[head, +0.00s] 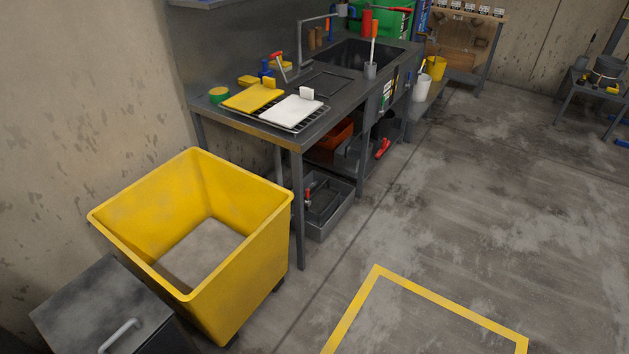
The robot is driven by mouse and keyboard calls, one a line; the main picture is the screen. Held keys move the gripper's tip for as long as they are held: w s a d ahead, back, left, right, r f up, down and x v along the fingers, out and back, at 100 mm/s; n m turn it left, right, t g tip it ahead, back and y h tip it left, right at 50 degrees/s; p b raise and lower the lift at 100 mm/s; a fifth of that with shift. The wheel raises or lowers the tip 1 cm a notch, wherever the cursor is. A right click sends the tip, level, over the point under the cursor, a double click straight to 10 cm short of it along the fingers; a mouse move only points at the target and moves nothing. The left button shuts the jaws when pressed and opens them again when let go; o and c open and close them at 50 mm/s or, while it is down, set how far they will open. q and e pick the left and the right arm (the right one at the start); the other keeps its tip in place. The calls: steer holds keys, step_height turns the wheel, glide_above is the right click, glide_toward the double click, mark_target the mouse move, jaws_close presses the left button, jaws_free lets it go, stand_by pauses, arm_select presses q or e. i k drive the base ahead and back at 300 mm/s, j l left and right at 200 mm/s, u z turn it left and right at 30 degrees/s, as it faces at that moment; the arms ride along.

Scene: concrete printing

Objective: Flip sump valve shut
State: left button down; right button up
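A grey open-topped bin (331,215) sits on the floor under the near end of the steel sink bench (245,128). A small red lever-like part (308,192) shows at its left side, near the bench leg. A larger red handle (382,148) sticks out at a slant under the sink, farther along the bench. I cannot tell which of these red parts is the sump valve, or how its lever stands. Neither of my grippers is in view.
A yellow wheeled tub (250,262) stands left of the bench, beside a dark lidded box (105,305). A yellow floor outline (450,312) lies in front. White and yellow buckets (421,88) stand beyond the sink. The concrete floor (470,200) to the right is clear.

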mark_target(308, 202)
steer(key=i+l+u, duration=0.1)
steer(key=i+l, duration=0.2)
steer(key=i+l+u, duration=0.1)
steer(key=i+l, duration=0.2)
steer(key=l, duration=0.25)
steer(key=i+l+u, duration=0.1)
steer(key=i+l, duration=0.2)
steer(key=l, duration=0.15)
steer(key=i+l+u, duration=0.1)
steer(key=i+l, duration=0.2)
steer(key=l, duration=0.15)
steer(key=i+l+u, duration=0.1)
steer(key=i+l, duration=0.15)
steer(key=l, duration=0.25)
steer(key=i+l+u, duration=0.1)
steer(key=i+l, duration=0.15)
steer(key=l, duration=0.25)
steer(key=i+l+u, duration=0.1)
steer(key=l, duration=0.45)
steer(key=i+l+u, duration=0.1)
steer(key=i+l, duration=0.2)
steer(key=l, duration=0.25)
